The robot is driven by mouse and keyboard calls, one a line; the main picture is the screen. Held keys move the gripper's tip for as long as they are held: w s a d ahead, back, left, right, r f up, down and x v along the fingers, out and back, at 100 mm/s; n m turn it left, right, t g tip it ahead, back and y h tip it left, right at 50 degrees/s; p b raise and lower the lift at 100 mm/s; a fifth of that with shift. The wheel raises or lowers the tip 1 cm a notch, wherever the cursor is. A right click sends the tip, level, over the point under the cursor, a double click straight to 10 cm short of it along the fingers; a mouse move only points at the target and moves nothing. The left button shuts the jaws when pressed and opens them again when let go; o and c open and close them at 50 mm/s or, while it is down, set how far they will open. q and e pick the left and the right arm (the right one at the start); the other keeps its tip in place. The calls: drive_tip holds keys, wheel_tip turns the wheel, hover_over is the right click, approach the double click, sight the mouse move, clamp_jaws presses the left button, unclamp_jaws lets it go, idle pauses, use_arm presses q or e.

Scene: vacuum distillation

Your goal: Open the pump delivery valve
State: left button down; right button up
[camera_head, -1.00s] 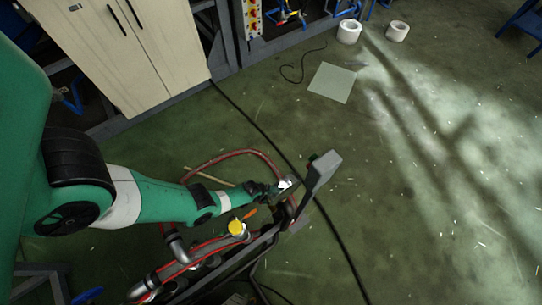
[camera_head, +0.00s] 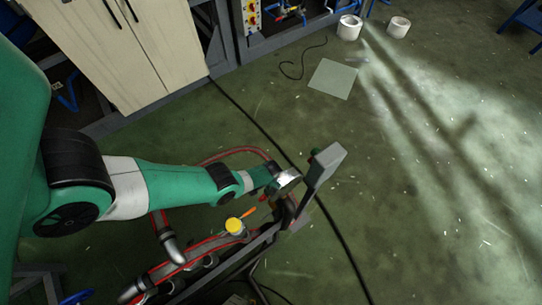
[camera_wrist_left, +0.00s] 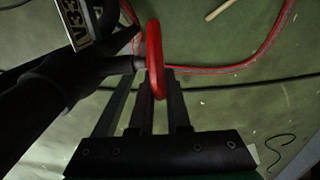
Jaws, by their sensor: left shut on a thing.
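The valve's red handwheel (camera_wrist_left: 154,58) stands edge-on between the fingers of my left gripper (camera_wrist_left: 148,80) in the left wrist view. The gripper is shut on its rim. Dark pipework and a tag (camera_wrist_left: 88,22) reading partly "V33" lie to the left of the wheel. In the head view my left gripper (camera_head: 272,181) reaches the far end of the pipe assembly, beside a grey box on a post (camera_head: 325,165). My arm hides most of the valve there. My right gripper is in neither view.
A yellow-capped fitting (camera_head: 234,226) with an orange lever sits on the pipework just below my arm. A red hose (camera_head: 235,151) loops behind. A black cable (camera_head: 335,235) crosses the green floor. The floor on the right is mostly clear.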

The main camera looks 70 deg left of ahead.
use_arm(q)
drive_tip(key=shift+f+g, duration=0.2)
drive_tip(key=shift+g, duration=0.1)
drive_tip(key=shift+r, duration=0.1)
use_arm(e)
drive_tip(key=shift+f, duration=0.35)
use_arm(q)
drive_tip(key=c, duration=0.9)
unclamp_jaws()
drive_tip(key=shift+r, duration=0.15)
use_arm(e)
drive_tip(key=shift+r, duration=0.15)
use_arm(q)
drive_tip(key=r+p, duration=0.3)
drive_tip(key=r, duration=0.1)
drive_tip(key=r+p, duration=0.3)
drive_tip(key=p, duration=0.1)
drive_tip(key=r+p, duration=0.4)
drive_tip(key=shift+w+a+r, duration=0.15)
drive_tip(key=shift+w+r, duration=0.15)
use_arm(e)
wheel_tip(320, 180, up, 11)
use_arm(q)
drive_tip(key=shift+f, duration=0.15)
